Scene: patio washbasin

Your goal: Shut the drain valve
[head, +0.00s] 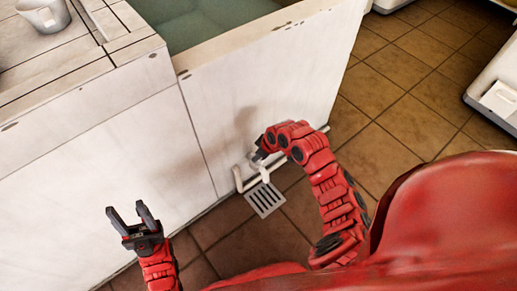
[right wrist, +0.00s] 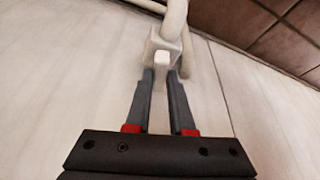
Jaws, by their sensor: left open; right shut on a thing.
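The drain valve (right wrist: 157,42) is a pale, blocky fitting on a white pipe in the right wrist view, low on the basin's white wall. Its small white handle (right wrist: 162,57) sits between the fingertips of my right gripper (right wrist: 161,78), which is shut on it. In the head view my right gripper (head: 259,150) reaches down to the pipe (head: 238,181), and the hand and arm hide most of the valve. My left gripper (head: 130,213) is open and empty in front of the white wall, away from the valve.
The basin (head: 262,70) holds greenish water (head: 205,22). A metal floor drain (head: 265,199) lies below the pipe. A white cup (head: 44,14) stands on the counter at top left. A white object (head: 499,98) stands at the right. The tiled floor (head: 390,105) between is clear.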

